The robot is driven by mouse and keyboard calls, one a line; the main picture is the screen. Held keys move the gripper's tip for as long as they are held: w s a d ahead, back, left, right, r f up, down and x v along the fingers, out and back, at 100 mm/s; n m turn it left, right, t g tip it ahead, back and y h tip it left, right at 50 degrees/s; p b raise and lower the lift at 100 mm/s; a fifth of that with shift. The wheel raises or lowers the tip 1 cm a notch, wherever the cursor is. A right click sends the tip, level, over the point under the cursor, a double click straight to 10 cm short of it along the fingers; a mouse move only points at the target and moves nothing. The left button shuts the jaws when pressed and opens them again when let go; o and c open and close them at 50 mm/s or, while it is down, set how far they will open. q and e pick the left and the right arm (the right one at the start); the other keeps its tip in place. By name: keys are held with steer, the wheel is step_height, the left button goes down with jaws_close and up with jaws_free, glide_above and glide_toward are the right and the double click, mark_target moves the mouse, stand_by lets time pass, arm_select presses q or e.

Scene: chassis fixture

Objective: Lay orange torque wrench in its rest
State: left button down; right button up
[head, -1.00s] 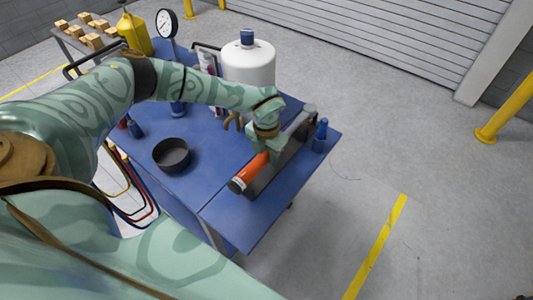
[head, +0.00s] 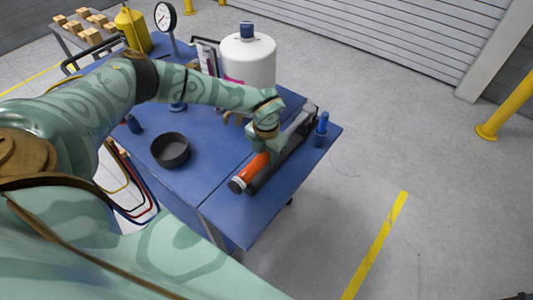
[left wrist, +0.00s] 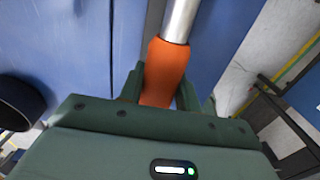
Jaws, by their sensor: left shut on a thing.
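The orange torque wrench has an orange handle (head: 254,166), a black end and a silver shaft. The handle also shows in the left wrist view (left wrist: 164,73), with the shaft (left wrist: 180,18) running away from the hand. My left gripper (head: 263,148) is shut on the handle, its fingers on both sides (left wrist: 160,92). The dark grey rest (head: 275,169) lies along the right part of the blue table. The wrench is over or against it, roughly parallel; I cannot tell whether they touch. The hand hides part of both. My right gripper is out of view.
A black bowl (head: 171,150) sits to the left, and a white canister (head: 248,60) stands behind. The blue table (head: 245,223) is bare at the near right corner.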

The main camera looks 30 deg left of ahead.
arm_select(q)
steer(key=shift+f, duration=0.4)
steer(key=shift+w, duration=0.1)
steer(key=c, duration=1.1)
jaws_free()
steer(key=shift+o, duration=1)
step_height(320, 180, up, 9)
steer(key=p, duration=0.8)
steer(key=shift+r+p, duration=0.1)
steer(key=shift+p, duration=0.3)
